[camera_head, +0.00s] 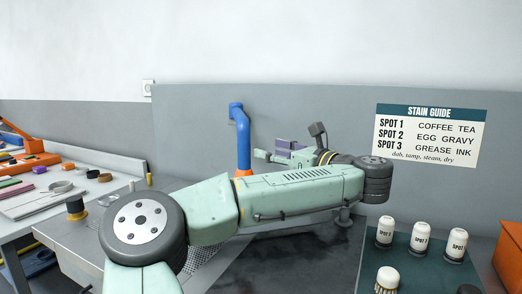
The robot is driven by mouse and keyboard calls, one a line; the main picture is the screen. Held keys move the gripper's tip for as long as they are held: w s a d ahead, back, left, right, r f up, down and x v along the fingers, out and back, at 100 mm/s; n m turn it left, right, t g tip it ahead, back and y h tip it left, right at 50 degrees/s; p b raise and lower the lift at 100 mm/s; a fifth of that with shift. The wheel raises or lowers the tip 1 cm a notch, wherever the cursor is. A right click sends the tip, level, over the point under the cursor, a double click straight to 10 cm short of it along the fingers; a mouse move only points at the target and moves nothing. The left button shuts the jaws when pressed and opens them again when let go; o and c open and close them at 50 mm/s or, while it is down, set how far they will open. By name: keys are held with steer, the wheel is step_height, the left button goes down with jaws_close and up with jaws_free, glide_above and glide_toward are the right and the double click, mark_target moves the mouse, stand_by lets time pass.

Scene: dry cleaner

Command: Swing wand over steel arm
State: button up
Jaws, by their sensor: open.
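A blue upright tube (243,140) with a bent top and an orange base stands behind my arm; it looks like the wand, but I cannot be sure. A small grey metal fitting (343,217) shows below my arm beside the dark board; I cannot tell if it belongs to the steel arm. My gripper (272,155) is open, to the right of the blue tube, pointing left and partly hidden behind my forearm. It appears apart from the tube, though depth is hard to judge. No held object is visible.
White spot bottles (421,237) stand on a dark green mat (411,270) at right, near an orange box (511,255). A stain guide sign (430,135) hangs behind. A cluttered side table (40,208) is at left. My arm covers much of the worktop.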

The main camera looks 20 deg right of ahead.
steer(key=shift+s+d, duration=0.1)
steer(key=shift+s, duration=0.45)
steer(key=shift+f, duration=0.1)
